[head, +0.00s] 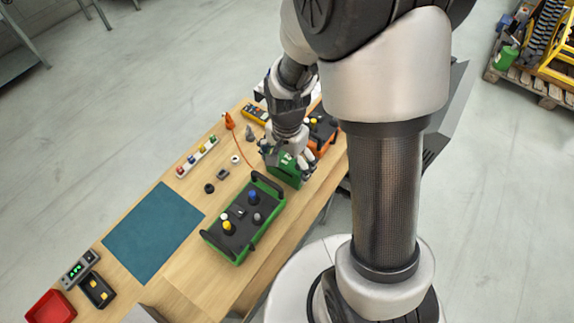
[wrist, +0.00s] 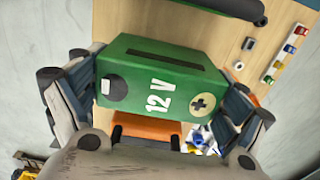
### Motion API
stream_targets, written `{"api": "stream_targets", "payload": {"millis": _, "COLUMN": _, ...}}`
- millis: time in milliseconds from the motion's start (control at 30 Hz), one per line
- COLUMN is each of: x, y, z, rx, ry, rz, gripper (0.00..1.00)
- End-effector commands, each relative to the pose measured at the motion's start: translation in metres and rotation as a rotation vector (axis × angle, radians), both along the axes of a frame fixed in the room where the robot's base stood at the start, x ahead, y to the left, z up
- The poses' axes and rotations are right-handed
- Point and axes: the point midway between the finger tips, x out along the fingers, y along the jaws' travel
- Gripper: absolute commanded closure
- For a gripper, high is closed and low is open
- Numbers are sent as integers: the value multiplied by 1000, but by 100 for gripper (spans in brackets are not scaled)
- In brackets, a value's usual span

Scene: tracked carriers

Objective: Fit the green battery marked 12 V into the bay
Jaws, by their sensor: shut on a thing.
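The green battery (head: 284,176) is in my gripper (head: 287,160), over the right side of the wooden bench. In the wrist view the battery (wrist: 150,55) shows a white 12 V mark, a plus sign, a dark slot and a dark round spot with a pale tab. The fingers of my gripper (wrist: 155,100) press on its two ends. A green control box (head: 225,249) with joysticks and black end handles lies just in front of the battery in the head view. I cannot make out the bay in either view. Whether the battery touches anything beneath is hidden.
An orange control box (head: 325,138) stands close behind my gripper. A strip of coloured buttons (head: 198,157), a blue-green mat (head: 150,232), a charger with green lights (head: 79,269), a black holder (head: 97,290) and a red tray (head: 50,308) lie along the bench (head: 190,277).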

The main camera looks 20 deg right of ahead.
Motion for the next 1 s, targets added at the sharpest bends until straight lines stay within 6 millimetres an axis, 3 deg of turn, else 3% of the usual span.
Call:
{"api": "stream_targets", "payload": {"millis": 367, "x": 1, "y": 0, "z": 0, "rx": 0, "ry": -1, "rz": 0, "gripper": 75}}
{"api": "stream_targets", "payload": {"millis": 667, "x": 2, "y": 0, "z": 4, "rx": 1, "ry": -6, "rz": 0, "gripper": 76}}
{"api": "stream_targets", "payload": {"millis": 867, "x": 3, "y": 0, "z": 27, "rx": 0, "ry": -11, "rz": 0, "gripper": 76}}
{"api": "stream_targets", "payload": {"millis": 1000, "x": 3, "y": 0, "z": 58, "rx": 0, "ry": -11, "rz": 0, "gripper": 76}}
